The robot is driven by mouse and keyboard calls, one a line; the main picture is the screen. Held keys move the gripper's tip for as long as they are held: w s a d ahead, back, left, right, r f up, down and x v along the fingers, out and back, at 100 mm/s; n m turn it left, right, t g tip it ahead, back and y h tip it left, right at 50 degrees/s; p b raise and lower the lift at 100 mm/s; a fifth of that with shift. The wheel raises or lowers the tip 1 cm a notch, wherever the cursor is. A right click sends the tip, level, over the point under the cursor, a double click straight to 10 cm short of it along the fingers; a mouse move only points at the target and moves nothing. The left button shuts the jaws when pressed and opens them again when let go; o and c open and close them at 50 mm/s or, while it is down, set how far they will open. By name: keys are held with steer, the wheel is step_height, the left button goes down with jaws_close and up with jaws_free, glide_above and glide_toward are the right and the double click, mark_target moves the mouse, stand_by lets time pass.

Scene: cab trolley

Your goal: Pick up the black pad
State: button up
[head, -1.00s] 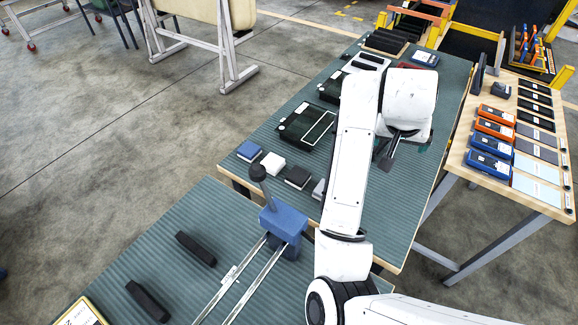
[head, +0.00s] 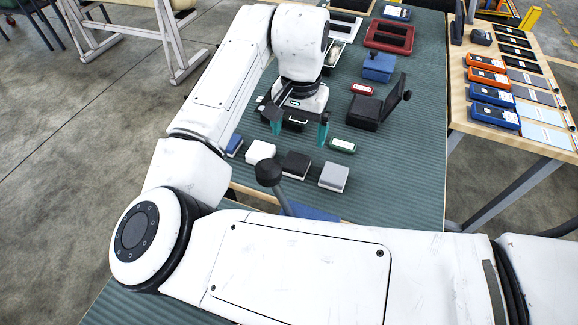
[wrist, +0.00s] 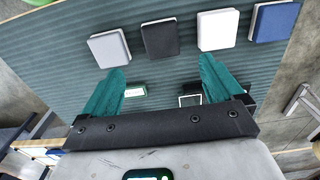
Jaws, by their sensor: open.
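The black pad (head: 296,165) lies flat on the green ribbed table, in a row between a white pad (head: 261,153) and a grey pad (head: 333,177). In the wrist view the black pad (wrist: 160,39) shows beyond the fingertips, roughly in line with the gap between them. My gripper (head: 299,136) is open with nothing between its teal fingers. It hangs above the table just behind the pad row, apart from the black pad. The fingers also show in the wrist view (wrist: 162,66).
A blue pad (wrist: 276,21) ends the row beside the white one. A dark ball-topped lever (head: 268,173) stands close in front of the black pad. A small green-edged box (head: 342,146) and a black box with a raised flap (head: 374,110) lie to the right.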

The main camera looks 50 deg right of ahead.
mark_target(296, 161)
step_height(296, 161, down, 11)
steer(key=shift+w+a+r, duration=0.1)
steer(key=shift+r, duration=0.1)
stand_by(0.4)
steer(key=c, duration=1.2)
steer(key=shift+o, duration=0.2)
step_height(296, 161, up, 10)
steer(key=o, duration=0.5)
steer(key=shift+c, duration=0.2)
steer(key=c, duration=0.3)
